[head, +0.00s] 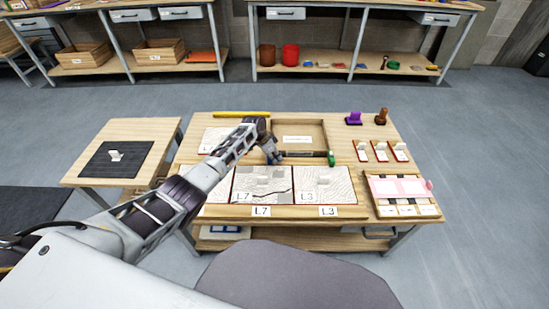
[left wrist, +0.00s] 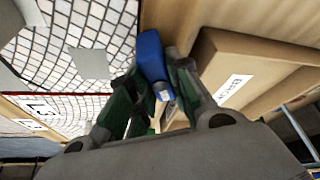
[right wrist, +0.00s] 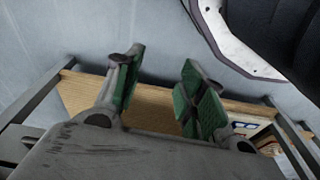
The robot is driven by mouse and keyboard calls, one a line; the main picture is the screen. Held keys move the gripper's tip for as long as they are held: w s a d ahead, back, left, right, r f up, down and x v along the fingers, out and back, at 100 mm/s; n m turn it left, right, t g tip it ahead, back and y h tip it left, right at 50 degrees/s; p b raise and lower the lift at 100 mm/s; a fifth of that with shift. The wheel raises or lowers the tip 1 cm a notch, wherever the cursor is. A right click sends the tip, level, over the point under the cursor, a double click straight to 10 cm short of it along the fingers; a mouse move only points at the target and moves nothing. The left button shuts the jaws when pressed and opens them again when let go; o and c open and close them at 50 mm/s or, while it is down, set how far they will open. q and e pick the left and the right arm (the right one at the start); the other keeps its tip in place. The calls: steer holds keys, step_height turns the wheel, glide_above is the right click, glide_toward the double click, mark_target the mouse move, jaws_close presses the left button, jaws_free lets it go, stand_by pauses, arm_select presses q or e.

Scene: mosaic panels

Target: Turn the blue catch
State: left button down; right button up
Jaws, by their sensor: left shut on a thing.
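The blue catch (left wrist: 152,55) shows between the fingers of my left gripper (left wrist: 156,72) in the left wrist view. The fingers are shut on it, and its lower part is partly hidden by them. In the head view my left gripper (head: 272,157) is at the front left corner of the wooden tray (head: 325,128), and it hides most of the catch there. A green catch (head: 331,158) stands at the tray's front right corner. My right gripper (right wrist: 158,72) is open and empty in the right wrist view, with a wooden surface beyond it.
Mosaic panels marked L7 (head: 262,186) and L3 (head: 324,185) lie in front of the tray. A yellow bar (head: 241,114) lies at the back. Stamps (head: 354,118), small red-edged cards (head: 380,151) and a pink-topped box (head: 398,187) occupy the right side. A side table (head: 120,135) stands left.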

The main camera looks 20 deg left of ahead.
arm_select(q)
steer(key=shift+f+m+g+h+b, duration=0.1)
steer(key=shift+m+g+h+b, duration=0.2)
steer(key=shift+m+b, duration=0.65)
steer(key=shift+m+g+b, duration=0.3)
steer(key=shift+m+b, duration=0.45)
steer(key=shift+m, duration=0.2)
steer(key=shift+m+g+b, duration=0.3)
steer(key=shift+m+b, duration=0.45)
steer(key=shift+m, duration=0.05)
arm_select(e)
step_height(320, 180, up, 9)
steer(key=w+a+t, duration=0.1)
steer(key=a, duration=0.1)
steer(key=shift+w+r+y, duration=0.15)
steer(key=shift+r+y, duration=0.05)
steer(key=shift+y, duration=0.2)
steer(key=shift+r, duration=0.1)
arm_select(q)
steer(key=c, duration=1.3)
jaws_free()
steer(key=shift+a+r, duration=0.1)
steer(key=shift+r, duration=0.15)
